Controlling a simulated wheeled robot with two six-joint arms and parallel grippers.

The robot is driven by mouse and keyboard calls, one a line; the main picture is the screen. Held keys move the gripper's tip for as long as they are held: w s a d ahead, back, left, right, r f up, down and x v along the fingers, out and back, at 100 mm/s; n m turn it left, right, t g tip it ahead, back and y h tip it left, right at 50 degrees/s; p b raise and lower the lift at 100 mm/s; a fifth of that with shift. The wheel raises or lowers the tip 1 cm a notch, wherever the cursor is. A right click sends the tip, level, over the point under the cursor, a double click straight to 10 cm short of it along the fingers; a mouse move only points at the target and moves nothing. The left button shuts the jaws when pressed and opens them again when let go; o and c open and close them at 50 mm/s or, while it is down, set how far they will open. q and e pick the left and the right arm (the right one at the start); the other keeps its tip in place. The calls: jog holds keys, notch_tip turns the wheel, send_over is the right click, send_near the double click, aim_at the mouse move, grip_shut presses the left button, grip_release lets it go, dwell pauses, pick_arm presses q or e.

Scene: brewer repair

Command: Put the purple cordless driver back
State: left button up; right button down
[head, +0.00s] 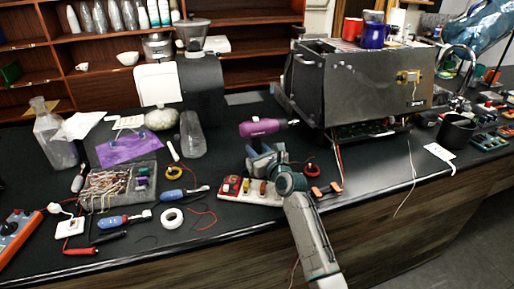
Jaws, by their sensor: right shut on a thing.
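The purple cordless driver (258,128) is near the middle of the head view, in front of the brewer. Its body lies roughly level, with its dark nose to the right. My right gripper (262,150) is just below the body, shut on the driver; the fingers hide most of its handle. The driver appears held above the red and white holder (230,188), which stands near the counter's front edge and is partly hidden by my right wrist. My left gripper is not in view.
The grey brewer (365,90) stands behind on the right, with cups on top. Left are a parts tray (110,193), blue-handled screwdrivers (185,193), a white tape roll (172,218) and a clear bottle (55,140). A black mug (456,131) stands right. The counter is fairly clear right of my arm.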

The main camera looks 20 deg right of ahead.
jog(key=c, duration=1.3)
grip_release()
jog(key=shift+c, duration=0.2)
jog(key=shift+o, duration=1.3)
jog(key=shift+s+r, duration=0.1)
jog(key=shift+s+d, duration=0.15)
jog(key=shift+s, duration=0.35)
jog(key=v, duration=1.1)
